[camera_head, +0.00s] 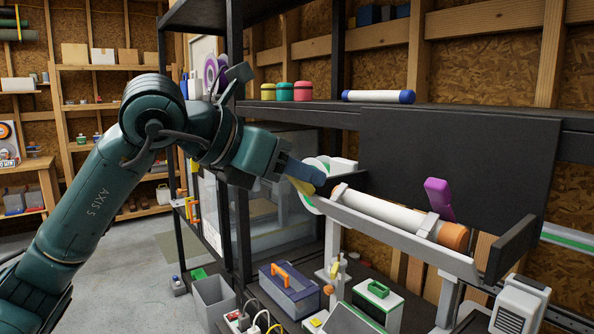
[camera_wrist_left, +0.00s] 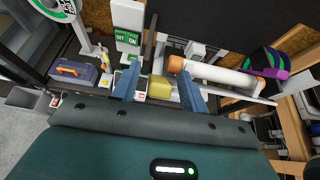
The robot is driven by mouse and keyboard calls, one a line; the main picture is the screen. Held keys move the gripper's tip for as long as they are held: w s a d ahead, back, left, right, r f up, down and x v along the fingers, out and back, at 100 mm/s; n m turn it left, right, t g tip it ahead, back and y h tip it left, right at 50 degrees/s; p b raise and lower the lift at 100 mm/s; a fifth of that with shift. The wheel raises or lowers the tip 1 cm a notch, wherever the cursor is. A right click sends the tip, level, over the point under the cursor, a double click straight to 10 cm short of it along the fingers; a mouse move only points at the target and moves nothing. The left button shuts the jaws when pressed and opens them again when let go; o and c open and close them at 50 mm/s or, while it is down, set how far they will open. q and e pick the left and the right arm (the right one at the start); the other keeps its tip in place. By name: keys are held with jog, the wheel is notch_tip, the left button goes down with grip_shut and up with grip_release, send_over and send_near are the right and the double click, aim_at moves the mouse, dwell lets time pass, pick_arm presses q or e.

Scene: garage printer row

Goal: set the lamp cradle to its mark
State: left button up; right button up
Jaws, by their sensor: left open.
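The lamp cradle (camera_head: 447,262) is a long grey trough running across the right of the head view. It carries a white tube (camera_head: 385,212) with orange ends; the tube also shows in the wrist view (camera_wrist_left: 222,73). A purple handle (camera_head: 438,198) stands up behind the tube. A white disc with green marking (camera_head: 312,204) is by the cradle's left end. My left gripper (camera_head: 313,178) is at this end, its blue fingers apart. In the wrist view a yellow block (camera_wrist_left: 160,88) appears between the fingers (camera_wrist_left: 158,72); contact cannot be told. My right gripper is not in view.
A dark shelf (camera_head: 475,112) above the cradle holds red and green jars (camera_head: 303,91) and a blue-capped white tube (camera_head: 378,96). Below are a blue toolbox (camera_head: 290,293), a grey bin (camera_head: 213,300) and a green-topped box (camera_head: 377,300). Floor is open at left.

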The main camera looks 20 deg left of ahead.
pick_arm(q)
jog(key=b+v, duration=0.2)
jog(key=v, duration=1)
jog(key=shift+s+a+r, duration=0.15)
jog(key=shift+s+a, duration=0.05)
jog(key=shift+s, duration=0.1)
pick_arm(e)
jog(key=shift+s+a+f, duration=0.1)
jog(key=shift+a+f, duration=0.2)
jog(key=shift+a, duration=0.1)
